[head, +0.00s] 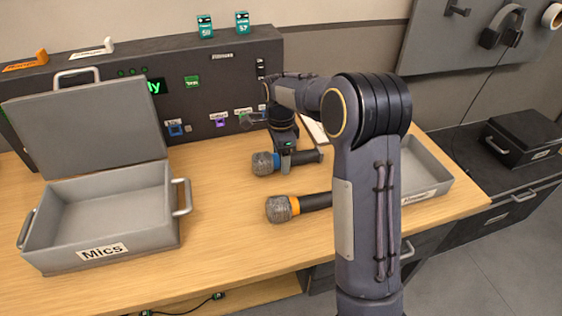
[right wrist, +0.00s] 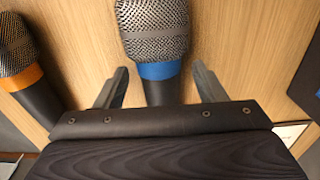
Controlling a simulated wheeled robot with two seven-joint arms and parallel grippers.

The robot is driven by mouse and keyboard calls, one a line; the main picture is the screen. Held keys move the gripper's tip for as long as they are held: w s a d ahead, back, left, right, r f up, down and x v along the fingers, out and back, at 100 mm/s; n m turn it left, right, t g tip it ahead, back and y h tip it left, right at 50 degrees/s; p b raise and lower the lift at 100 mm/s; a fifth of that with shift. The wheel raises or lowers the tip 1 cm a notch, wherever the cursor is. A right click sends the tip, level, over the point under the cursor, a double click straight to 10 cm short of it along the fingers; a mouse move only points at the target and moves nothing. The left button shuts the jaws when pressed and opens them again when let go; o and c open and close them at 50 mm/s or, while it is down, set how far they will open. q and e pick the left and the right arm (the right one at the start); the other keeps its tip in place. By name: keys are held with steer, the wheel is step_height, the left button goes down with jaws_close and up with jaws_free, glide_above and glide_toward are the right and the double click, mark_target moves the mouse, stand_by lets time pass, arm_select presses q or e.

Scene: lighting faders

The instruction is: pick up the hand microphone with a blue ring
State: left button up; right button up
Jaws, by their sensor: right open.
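The hand microphone with a blue ring (head: 265,162) lies on the wooden table, its grey mesh head to the left and its dark handle to the right. In the right wrist view its blue ring (right wrist: 159,70) sits between and slightly beyond the fingertips. My right gripper (head: 286,160) is over the handle just behind the ring. Its two fingers (right wrist: 158,84) are apart, one on each side of the microphone, with gaps visible. The rest of the handle is hidden under the gripper body. My left gripper is not in view.
A microphone with an orange ring (head: 283,208) lies nearer the front, beside the blue-ringed one. An open grey case labelled Mics (head: 155,240) stands at left. A grey tray (head: 432,190) is at right, partly behind my arm. A dark panel (head: 225,90) stands behind.

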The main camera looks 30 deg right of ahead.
steer(key=shift+f, duration=0.1)
steer(key=c, duration=1.2)
steer(key=shift+c, duration=0.2)
